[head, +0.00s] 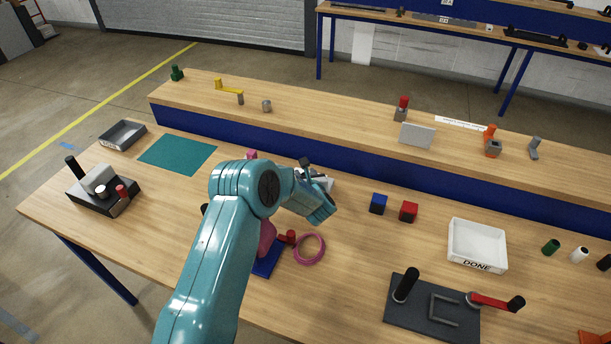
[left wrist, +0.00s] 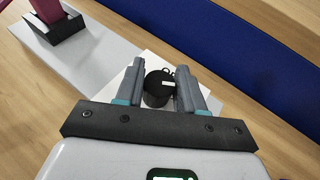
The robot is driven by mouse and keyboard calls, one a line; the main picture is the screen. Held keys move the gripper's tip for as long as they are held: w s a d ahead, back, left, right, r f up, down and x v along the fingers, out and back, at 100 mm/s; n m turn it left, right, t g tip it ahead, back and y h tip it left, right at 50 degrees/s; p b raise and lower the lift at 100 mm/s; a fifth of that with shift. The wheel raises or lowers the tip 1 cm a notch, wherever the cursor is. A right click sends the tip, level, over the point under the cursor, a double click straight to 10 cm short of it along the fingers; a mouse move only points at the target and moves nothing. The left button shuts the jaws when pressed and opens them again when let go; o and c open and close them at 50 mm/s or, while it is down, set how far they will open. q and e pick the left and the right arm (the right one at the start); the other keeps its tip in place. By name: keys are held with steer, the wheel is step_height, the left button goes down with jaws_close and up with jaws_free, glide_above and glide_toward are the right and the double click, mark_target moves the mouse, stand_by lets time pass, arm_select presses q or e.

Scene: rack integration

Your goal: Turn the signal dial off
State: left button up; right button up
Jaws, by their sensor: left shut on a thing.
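The signal dial is a round black knob (left wrist: 158,88) with a small white mark, on a white plate (left wrist: 150,62) in the left wrist view. My left gripper (left wrist: 162,72) has one finger on each side of the knob and is shut on it. In the head view my left gripper (head: 316,192) reaches down over the middle of the table, and its wrist and arm hide the dial. Part of the pale plate (head: 325,183) shows beside the gripper. My right gripper is not in view.
A magenta piece in a black block (left wrist: 62,28) stands beside the plate. A pink ring (head: 309,249) and blue (head: 378,204) and red (head: 408,212) cubes lie nearby. A raised wooden shelf with a blue front (head: 340,165) runs behind. A white DONE tray (head: 477,262) is right.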

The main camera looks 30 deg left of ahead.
arm_select(q)
steer(key=shift+f+b, duration=0.15)
steer(key=shift+b, duration=0.3)
steer(key=n+g+y+b, duration=0.1)
steer(key=n+g+b, duration=0.2)
steer(key=b, duration=0.1)
steer(key=n+g+y+b, duration=0.2)
steer(key=b, duration=0.1)
steer(key=shift+f+n+g+y+b, duration=0.15)
steer(key=shift+n+g+y+b, duration=0.15)
steer(key=shift+n+g+b, duration=0.1)
steer(key=shift+r+n+g+y+b, duration=0.15)
steer(key=shift+n+g+b, duration=0.4)
steer(key=shift+n+g, duration=0.2)
steer(key=shift+r+n+g+y+b, duration=0.1)
steer(key=shift+n+g+y+b, duration=0.05)
steer(key=shift+n+g+b, duration=0.6)
steer(key=shift+r+g, duration=0.1)
steer(key=shift+g, duration=0.3)
steer(key=shift+a, duration=0.1)
steer(key=o, duration=0.9)
steer(key=shift+o, duration=0.2)
